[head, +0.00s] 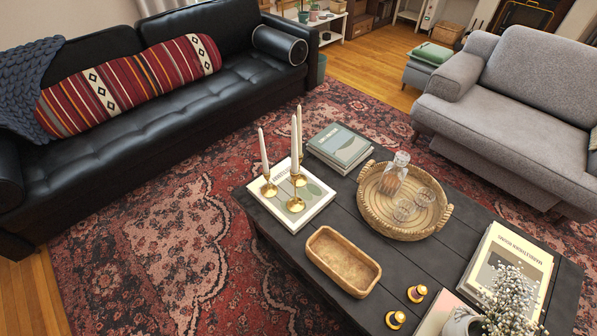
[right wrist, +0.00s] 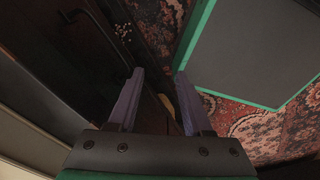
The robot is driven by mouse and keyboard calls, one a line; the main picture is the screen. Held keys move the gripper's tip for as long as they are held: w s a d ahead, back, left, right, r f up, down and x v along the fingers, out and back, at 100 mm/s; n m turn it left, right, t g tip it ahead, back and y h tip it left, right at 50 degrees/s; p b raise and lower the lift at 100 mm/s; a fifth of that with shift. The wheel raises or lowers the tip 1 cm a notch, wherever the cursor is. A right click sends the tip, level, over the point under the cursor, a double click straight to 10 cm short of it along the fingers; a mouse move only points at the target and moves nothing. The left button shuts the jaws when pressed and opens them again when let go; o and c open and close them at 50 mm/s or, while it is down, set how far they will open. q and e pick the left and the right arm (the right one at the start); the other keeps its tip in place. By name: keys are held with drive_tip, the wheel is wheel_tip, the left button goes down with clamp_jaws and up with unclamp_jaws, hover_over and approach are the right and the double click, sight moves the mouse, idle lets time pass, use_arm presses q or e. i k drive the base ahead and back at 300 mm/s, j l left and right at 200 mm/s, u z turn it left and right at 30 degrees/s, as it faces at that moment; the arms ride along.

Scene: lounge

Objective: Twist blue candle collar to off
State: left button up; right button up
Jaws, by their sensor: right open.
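Several white taper candles (head: 264,150) stand upright in brass holders (head: 296,204) on a pale book at the left end of the dark coffee table (head: 410,258) in the head view. Two small gold-and-dark round pieces (head: 417,293) (head: 395,319) sit at the table's near edge. I cannot make out a blue collar on any of them. My right gripper (right wrist: 157,75) is open and empty in the right wrist view, with dark surfaces and patterned rug beyond its fingers. It is not in the head view. My left gripper is not in view.
On the table are a wooden tray (head: 343,262), a round wicker tray (head: 448,209) with a glass bottle, stacked books (head: 339,146) and a white flower vase (head: 462,323). A black sofa (head: 180,125) and grey armchair (head: 530,90) flank it. Rug (head: 150,240) lies open at left.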

sight(399, 317)
drive_tip(key=k+l+z, duration=0.1)
drive_tip(key=z, duration=0.25)
drive_tip(key=k+l+z, duration=0.4)
drive_tip(key=z, duration=0.25)
drive_tip(key=i+l+z, duration=0.1)
drive_tip(key=z, duration=0.3)
drive_tip(key=i, duration=0.05)
